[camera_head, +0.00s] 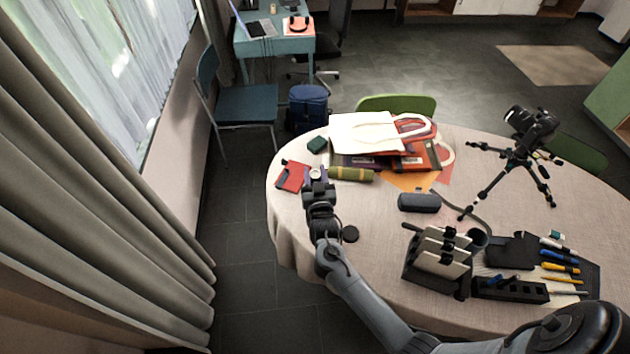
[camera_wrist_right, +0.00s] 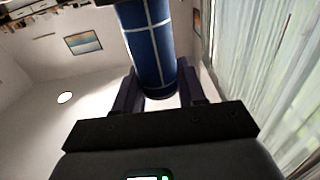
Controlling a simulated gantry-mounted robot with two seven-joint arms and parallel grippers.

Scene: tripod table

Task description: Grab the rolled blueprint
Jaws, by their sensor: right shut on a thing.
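The rolled blueprint (camera_wrist_right: 150,45) is a blue tube with white grid lines in the right wrist view. It stands between the two dark fingers of my right gripper (camera_head: 319,187), which is shut on it. Its far part runs out of the top of that view. In the head view my right gripper is over the left part of the round table (camera_head: 300,225), and the blueprint is mostly hidden there or too small to make out. My left gripper is not in view.
An olive roll (camera_head: 350,174) and a red notebook (camera_head: 293,176) lie close to my right gripper. A white bag (camera_head: 365,133) lies behind. A camera tripod (camera_head: 515,165), a dark case (camera_head: 419,202) and a tool holder (camera_head: 438,258) stand to the right.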

